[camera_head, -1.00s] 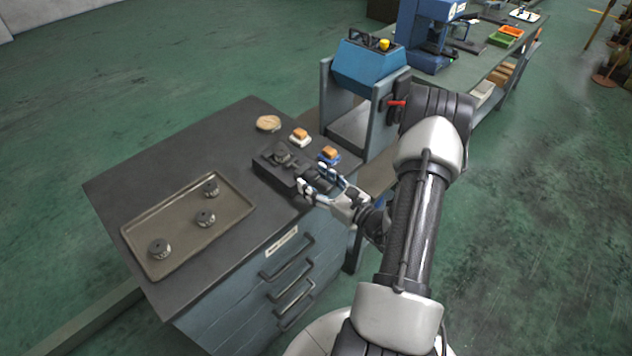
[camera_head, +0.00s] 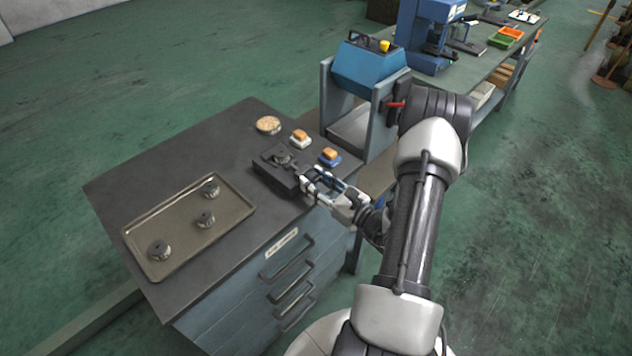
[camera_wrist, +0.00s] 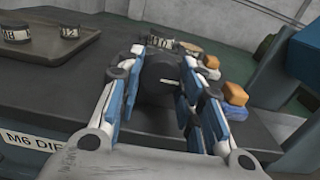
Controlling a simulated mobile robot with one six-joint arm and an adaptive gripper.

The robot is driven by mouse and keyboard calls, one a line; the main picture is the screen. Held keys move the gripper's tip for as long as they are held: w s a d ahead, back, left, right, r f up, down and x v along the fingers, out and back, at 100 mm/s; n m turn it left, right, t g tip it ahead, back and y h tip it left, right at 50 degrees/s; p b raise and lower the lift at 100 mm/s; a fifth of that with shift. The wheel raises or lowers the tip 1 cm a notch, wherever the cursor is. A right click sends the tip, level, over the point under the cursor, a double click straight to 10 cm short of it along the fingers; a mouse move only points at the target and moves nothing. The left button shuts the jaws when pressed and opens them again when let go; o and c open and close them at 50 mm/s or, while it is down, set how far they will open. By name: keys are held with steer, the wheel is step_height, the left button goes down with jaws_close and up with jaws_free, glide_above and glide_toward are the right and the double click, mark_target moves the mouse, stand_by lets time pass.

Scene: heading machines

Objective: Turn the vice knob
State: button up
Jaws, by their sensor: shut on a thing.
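The dark vice (camera_head: 270,175) stands near the right front edge of the bench top, with a round grey piece (camera_head: 283,158) in it. Its dark round knob (camera_wrist: 160,88) faces the wrist camera and bears a short pale mark. My gripper (camera_head: 309,184) reaches in from the right at the vice's front side. In the wrist view my gripper (camera_wrist: 158,100) has its blue-padded fingers on both sides of the knob and is shut on it. The fingers hide most of the knob in the head view.
A tray (camera_head: 135,240) with several round dies lies at left on the bench (camera_head: 165,160). A blue machine (camera_head: 367,68) stands behind on the right. Drawer handles (camera_head: 290,283) stick out below.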

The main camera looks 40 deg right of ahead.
steer(key=shift+m, duration=0.5)
steer(key=m+p, duration=0.2)
steer(key=shift+m, duration=0.4)
steer(key=m+p, duration=0.2)
steer(key=m, duration=0.2)
steer(key=shift+a+m, duration=0.1)
steer(key=shift+m, duration=0.2)
steer(key=m+p, duration=0.1)
steer(key=m, duration=0.3)
steer(key=shift+r+m, duration=0.1)
steer(key=shift+m, duration=0.2)
steer(key=shift+m+p, duration=0.8)
steer(key=shift+m, duration=1.2)
steer(key=o, duration=1.1)
steer(key=shift+c, duration=0.2)
